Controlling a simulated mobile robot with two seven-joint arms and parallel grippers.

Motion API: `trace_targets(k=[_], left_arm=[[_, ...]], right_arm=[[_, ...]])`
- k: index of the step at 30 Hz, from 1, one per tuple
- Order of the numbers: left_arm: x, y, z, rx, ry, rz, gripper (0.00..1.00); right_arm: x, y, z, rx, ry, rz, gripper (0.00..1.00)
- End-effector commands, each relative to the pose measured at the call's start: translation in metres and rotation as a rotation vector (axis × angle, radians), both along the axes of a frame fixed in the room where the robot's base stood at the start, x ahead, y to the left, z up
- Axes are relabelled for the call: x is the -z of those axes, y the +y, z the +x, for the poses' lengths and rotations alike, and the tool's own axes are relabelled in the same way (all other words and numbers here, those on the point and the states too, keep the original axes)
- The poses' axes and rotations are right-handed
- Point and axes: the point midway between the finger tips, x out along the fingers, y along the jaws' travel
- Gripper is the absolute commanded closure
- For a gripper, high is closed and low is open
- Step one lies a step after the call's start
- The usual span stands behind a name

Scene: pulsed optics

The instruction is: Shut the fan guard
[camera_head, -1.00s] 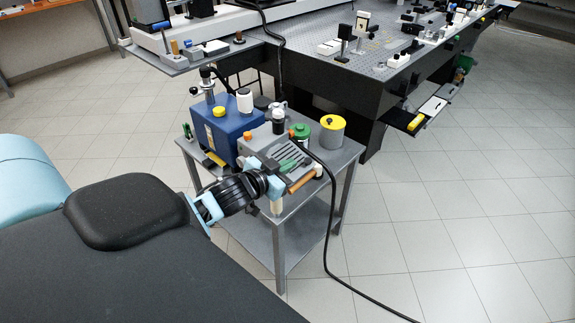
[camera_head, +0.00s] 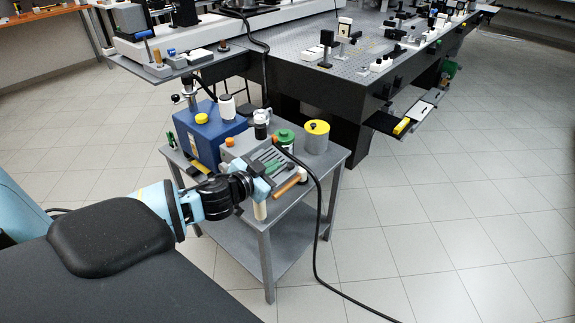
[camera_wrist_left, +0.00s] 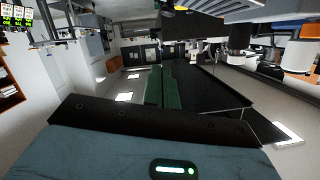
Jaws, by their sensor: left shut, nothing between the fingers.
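A grey slotted panel (camera_head: 268,154), which looks like the fan guard, is on the grey unit on the cart. I cannot tell its exact tilt. My left gripper (camera_head: 277,168) is right at the front of this unit, with its green fingers over or against the slotted area; contact is unclear. The left gripper (camera_wrist_left: 160,88) is shut and empty in the left wrist view, its green fingers together. A ribbed grey-blue surface (camera_wrist_left: 265,9) shows at the top of that view, beyond the fingers. My right gripper is not in view.
The cart (camera_head: 335,157) also carries a blue box (camera_head: 205,130), a yellow-topped grey container (camera_head: 316,138) and a green-lidded jar (camera_head: 285,140). An orange-brown handle (camera_head: 286,186) lies near the gripper. A black cable (camera_head: 318,230) runs to the floor. An optical table (camera_head: 290,65) stands behind.

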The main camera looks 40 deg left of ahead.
Motion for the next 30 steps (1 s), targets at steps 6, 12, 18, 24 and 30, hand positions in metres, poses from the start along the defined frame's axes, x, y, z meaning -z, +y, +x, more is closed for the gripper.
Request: trace_targets(k=[6, 12, 18, 24, 30], left_arm=[[0.005, 0.000, 0.028, -0.001, -0.003, -0.001, 1.00], [0.011, 0.000, 0.053, 0.000, -0.002, 0.000, 1.00], [0.018, 0.000, 0.080, 0.000, -0.002, 0.000, 1.00], [0.047, 0.007, 0.082, -0.001, 0.006, 0.001, 1.00], [0.057, 0.012, 0.083, -0.001, 0.002, 0.000, 1.00]], right_arm=[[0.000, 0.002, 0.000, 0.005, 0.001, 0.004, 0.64], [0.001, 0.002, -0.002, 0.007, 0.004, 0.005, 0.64], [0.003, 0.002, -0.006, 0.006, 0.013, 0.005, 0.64], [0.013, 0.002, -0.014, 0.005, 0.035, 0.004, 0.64], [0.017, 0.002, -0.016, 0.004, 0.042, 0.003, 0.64]])
